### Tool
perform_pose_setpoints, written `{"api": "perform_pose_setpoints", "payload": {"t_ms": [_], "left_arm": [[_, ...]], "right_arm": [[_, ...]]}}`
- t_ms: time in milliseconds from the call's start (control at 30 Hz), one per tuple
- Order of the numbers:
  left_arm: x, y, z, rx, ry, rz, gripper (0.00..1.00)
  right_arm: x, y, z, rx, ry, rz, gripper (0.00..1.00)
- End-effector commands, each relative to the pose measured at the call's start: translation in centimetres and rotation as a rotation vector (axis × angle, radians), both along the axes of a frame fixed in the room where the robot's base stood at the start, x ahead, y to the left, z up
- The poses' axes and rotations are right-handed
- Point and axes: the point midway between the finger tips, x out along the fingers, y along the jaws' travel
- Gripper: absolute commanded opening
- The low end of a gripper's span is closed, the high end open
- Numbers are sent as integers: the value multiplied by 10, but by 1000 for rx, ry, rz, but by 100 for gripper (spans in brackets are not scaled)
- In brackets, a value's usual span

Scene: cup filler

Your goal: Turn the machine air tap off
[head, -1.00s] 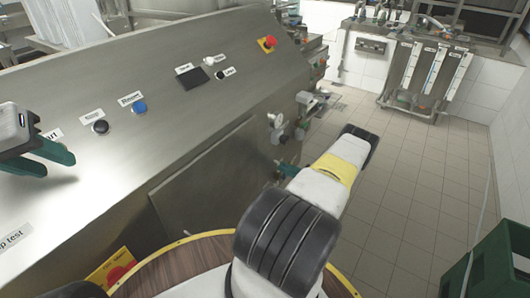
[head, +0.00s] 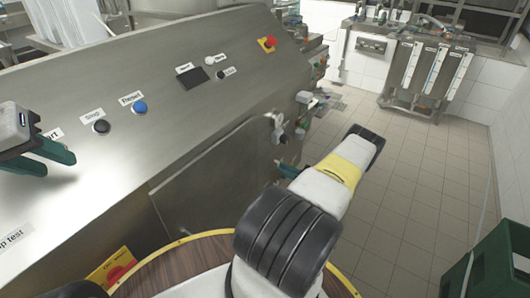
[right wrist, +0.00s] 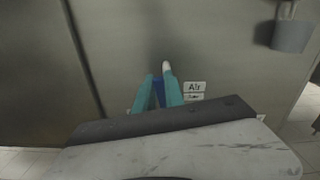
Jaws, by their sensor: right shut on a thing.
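The machine air tap shows in the right wrist view as a blue handle (right wrist: 159,93) on the steel panel, beside a white label (right wrist: 195,87) reading "Air". My right gripper (right wrist: 165,88) has its teal fingers around the blue handle and is shut on it. A pale tip shows above the right finger. In the head view my right gripper (head: 284,168) is small, low beside the machine's end and partly hidden by my arm; the tap cannot be made out there. My left gripper (head: 58,162) is open and empty above the machine's sloped panel.
The steel machine (head: 190,130) fills the left, with buttons and a red emergency stop (head: 267,43) on its panel. A grey cup-shaped fitting (right wrist: 292,35) hangs at upper right in the wrist view. A green crate (head: 500,262) stands at lower right. The tiled floor between is clear.

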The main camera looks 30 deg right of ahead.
Motion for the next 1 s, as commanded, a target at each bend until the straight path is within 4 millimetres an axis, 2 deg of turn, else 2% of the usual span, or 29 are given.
{"api": "perform_pose_setpoints", "payload": {"t_ms": [467,1000], "left_arm": [[0,0,0,0,0,0,36],[0,0,0,0,0,0,36]], "right_arm": [[-13,22,-11,-391,-203,-3,0],[-22,40,-36,-848,-437,-1,0]]}}
